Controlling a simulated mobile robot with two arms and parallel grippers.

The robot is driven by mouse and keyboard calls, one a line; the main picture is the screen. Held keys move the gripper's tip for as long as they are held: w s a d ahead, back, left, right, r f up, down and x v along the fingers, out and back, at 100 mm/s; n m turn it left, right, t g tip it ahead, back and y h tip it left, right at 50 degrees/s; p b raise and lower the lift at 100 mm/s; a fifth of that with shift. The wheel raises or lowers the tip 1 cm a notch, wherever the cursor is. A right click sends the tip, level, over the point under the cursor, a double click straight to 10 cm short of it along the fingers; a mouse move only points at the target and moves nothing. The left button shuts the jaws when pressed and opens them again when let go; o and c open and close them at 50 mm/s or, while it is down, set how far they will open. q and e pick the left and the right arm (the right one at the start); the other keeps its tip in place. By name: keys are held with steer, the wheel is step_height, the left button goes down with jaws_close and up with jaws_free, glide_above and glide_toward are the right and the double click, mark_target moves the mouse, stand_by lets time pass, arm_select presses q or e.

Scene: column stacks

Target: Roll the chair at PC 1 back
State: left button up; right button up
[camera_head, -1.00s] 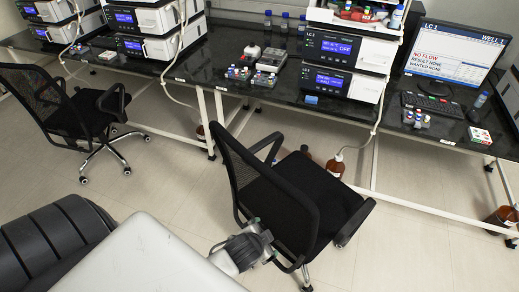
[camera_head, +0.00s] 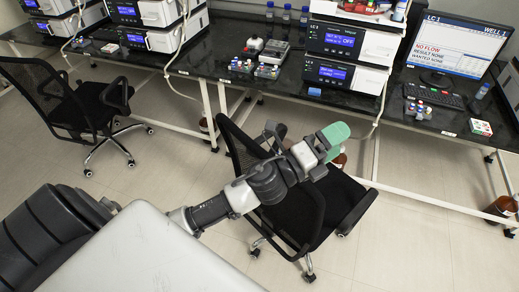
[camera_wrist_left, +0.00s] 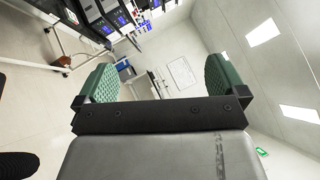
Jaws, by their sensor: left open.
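The black mesh-backed office chair (camera_head: 301,220) stands on casters before the bench, nearest the PC 1 monitor (camera_head: 457,45), its back toward me and its seat toward the bench. My left arm reaches across the chair. My left gripper (camera_head: 331,142) is above the seat, in front of the backrest, with a green finger showing. It hides part of the seat and the left armrest. In the left wrist view, the left gripper (camera_wrist_left: 158,78) has its two green fingers wide apart with nothing between them. My right gripper is in no view.
A second black chair (camera_head: 75,105) stands at the left. The black bench (camera_head: 290,90) carries instrument stacks (camera_head: 345,50), vials and a keyboard (camera_head: 433,98). Brown bottles (camera_head: 502,207) stand on the floor below it. The tiled floor (camera_head: 420,240) right of the chair is clear.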

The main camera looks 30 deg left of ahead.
arm_select(q)
steer(key=d+m+g+h, duration=0.4)
steer(key=m+g+h, duration=0.35)
steer(key=m, duration=0.65)
steer(key=m+g+y, duration=1.1)
steer(key=m+y, duration=0.4)
steer(key=y, duration=0.3)
glide_above(260, 147)
step_height(260, 147, down, 6)
step_height(260, 147, down, 8)
steer(key=b, duration=0.4)
steer(key=shift+s, duration=0.15)
step_height(260, 147, down, 5)
steer(key=b, duration=0.5)
steer(key=shift+a+f, duration=0.1)
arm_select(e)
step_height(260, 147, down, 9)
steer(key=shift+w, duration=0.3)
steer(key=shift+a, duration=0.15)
